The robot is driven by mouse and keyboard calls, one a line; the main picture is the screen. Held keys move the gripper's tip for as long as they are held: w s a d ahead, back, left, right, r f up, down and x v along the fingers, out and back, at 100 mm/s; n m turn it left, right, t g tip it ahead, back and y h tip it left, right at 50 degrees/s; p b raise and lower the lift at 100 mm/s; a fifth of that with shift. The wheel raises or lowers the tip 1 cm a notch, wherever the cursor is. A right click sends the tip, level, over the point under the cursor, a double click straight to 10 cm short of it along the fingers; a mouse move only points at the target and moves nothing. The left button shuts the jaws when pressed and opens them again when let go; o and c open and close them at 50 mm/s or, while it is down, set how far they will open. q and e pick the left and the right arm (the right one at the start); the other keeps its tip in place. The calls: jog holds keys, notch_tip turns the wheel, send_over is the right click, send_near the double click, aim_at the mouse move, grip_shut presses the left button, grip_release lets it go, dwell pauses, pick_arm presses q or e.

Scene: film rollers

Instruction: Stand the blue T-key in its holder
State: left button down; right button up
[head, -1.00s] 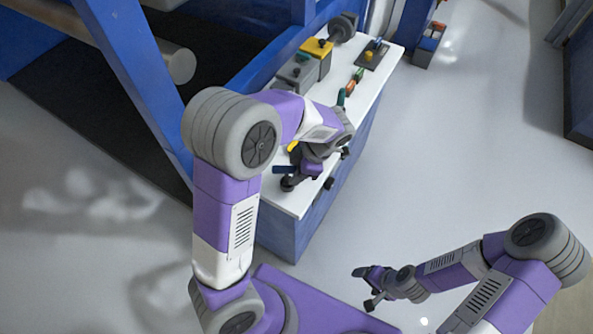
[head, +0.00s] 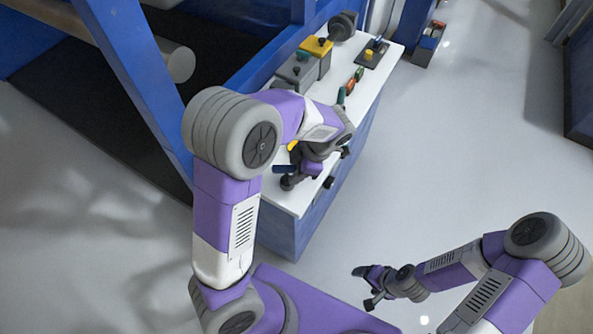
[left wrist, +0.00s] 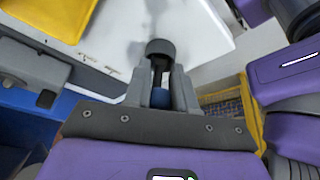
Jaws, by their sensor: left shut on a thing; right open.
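The blue T-key (head: 284,169) shows as a short dark-blue bar at the near end of the white bench top. My left gripper (left wrist: 160,82) is shut on it; in the left wrist view a blue part (left wrist: 159,98) of the key lies between the fingers. A dark round piece (left wrist: 160,47) sits at the fingertips. I cannot tell whether it is the holder or part of the key, or whether the key is seated. My left wrist hides much of this spot in the head view. My right gripper (head: 368,288) is open and empty, away from the bench.
The white bench top (head: 310,194) also bears a yellow box (head: 317,47), a grey box (head: 300,70), a black plate (head: 371,54) with a yellow knob, and small coloured tools (head: 354,79). A blue frame post (head: 125,85) stands left of my left arm.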

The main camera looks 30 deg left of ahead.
pick_arm(q)
jog(key=shift+f, duration=0.1)
jog(key=shift+c, duration=2.3)
grip_release()
jog(key=shift+r+p, duration=2.6)
jog(key=shift+r, duration=0.95)
jog(key=shift+f, duration=0.1)
